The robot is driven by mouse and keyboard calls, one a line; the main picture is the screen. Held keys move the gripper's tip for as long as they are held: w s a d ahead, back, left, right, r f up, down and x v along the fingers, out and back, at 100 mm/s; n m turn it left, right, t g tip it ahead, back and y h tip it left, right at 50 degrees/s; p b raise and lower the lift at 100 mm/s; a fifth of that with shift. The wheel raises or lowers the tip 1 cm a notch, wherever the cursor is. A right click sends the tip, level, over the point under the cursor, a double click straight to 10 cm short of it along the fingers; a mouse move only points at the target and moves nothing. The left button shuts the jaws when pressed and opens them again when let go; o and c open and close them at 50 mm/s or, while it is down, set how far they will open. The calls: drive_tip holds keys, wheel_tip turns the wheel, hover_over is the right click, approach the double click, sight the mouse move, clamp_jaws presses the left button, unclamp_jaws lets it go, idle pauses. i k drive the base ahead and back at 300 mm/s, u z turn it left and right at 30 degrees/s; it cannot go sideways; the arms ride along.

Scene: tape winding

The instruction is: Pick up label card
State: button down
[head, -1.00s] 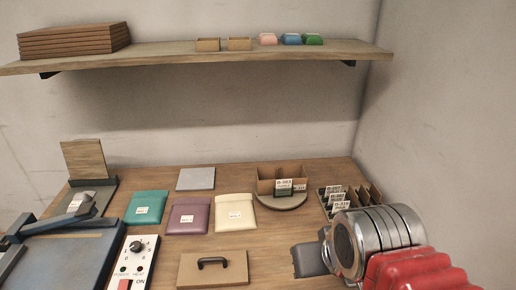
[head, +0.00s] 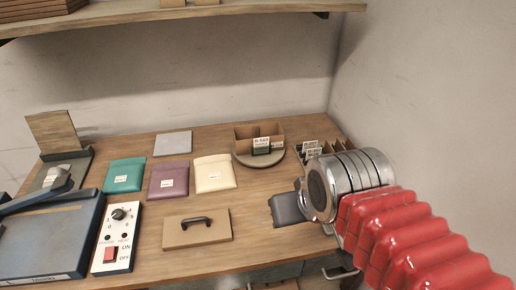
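Several small white label cards with dark print (head: 313,147) stand in a dark divided rack (head: 330,150) at the back right of the table. Another label card (head: 261,142) shows upright at the front of a cardboard box (head: 243,132) on a round grey base. My gripper (head: 287,209) is low over the table, in front of the rack. Its grey end points left, and the metal wrist hides part of the rack. I cannot see the fingers well enough to tell whether they are open.
Teal (head: 124,176), purple (head: 168,181) and cream (head: 214,174) pouches lie mid-table. A board with a black handle (head: 197,230) lies in front. A white control box (head: 117,238) and blue machine (head: 45,240) stand left. The wall bounds the right.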

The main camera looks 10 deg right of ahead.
sight(258, 143)
drive_tip(key=k, duration=1.3)
drive_tip(key=u, duration=0.35)
drive_tip(key=i, duration=0.4)
drive_tip(key=u, duration=0.55)
drive_tip(key=i, duration=1.3)
drive_tip(key=z, duration=0.4)
